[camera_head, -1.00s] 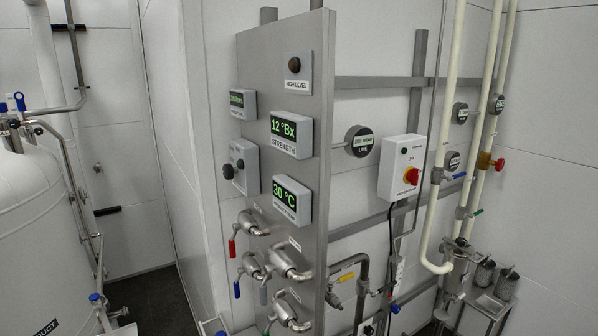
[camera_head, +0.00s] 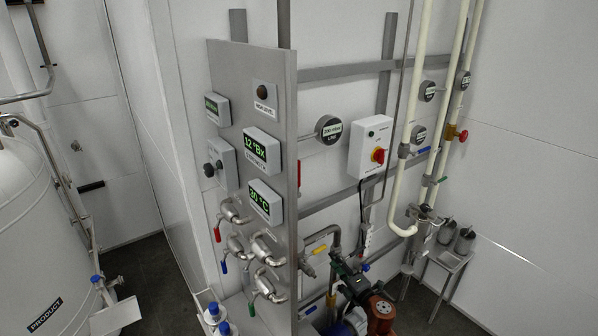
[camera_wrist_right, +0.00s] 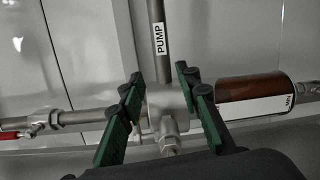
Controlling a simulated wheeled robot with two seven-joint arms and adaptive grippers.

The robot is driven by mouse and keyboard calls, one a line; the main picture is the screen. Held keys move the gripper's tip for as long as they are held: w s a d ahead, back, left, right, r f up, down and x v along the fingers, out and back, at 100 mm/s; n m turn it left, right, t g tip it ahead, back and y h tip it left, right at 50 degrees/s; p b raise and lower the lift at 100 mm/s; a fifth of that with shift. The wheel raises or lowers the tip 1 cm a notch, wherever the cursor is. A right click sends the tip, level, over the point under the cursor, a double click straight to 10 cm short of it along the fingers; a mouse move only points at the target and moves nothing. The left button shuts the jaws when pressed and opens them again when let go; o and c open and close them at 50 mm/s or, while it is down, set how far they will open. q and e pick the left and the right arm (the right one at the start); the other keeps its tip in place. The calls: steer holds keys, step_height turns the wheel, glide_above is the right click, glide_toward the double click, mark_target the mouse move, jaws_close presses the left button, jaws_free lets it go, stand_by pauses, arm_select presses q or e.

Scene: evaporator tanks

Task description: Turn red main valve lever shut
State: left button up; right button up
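A red lever (camera_wrist_right: 18,133) lies along a horizontal pipe at the left of the right wrist view. In the head view a red lever (camera_head: 217,233) hangs from the upper left tap on the grey panel, and a red handle (camera_head: 299,175) shows at the panel's right edge. I cannot tell which is the main valve lever. My right gripper (camera_wrist_right: 160,88) is open, its dark green fingers apart with a metal pipe fitting in view between them. In the head view the right gripper (camera_head: 345,272) is low, right of the panel, partly hidden. My left gripper is out of view.
The grey panel (camera_head: 250,75) carries displays and several taps. A white switch box (camera_head: 370,146) and cream pipes (camera_head: 424,100) stand to the right. A pipe labelled PUMP (camera_wrist_right: 158,38) and a brown cylinder (camera_wrist_right: 255,98) are close to the right gripper. A white tank (camera_head: 30,240) stands left.

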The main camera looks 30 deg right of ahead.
steer(key=w+a+r+n+t+y+p, duration=0.1)
steer(key=a+r+n+y+p, duration=0.3)
steer(key=r, duration=1)
steer(key=a+r+n+t+y, duration=0.1)
steer(key=a+r+n, duration=0.35)
steer(key=r, duration=0.85)
step_height(320, 180, up, 12)
steer(key=n+g+y+p, duration=0.2)
steer(key=n+p, duration=0.3)
steer(key=n, duration=0.7)
glide_above(299, 187)
steer(key=shift+w+d, duration=0.15)
steer(key=shift+w, duration=0.05)
steer(key=shift+w+f, duration=0.2)
steer(key=shift+w, duration=0.15)
steer(key=shift+c, duration=0.3)
jaws_close()
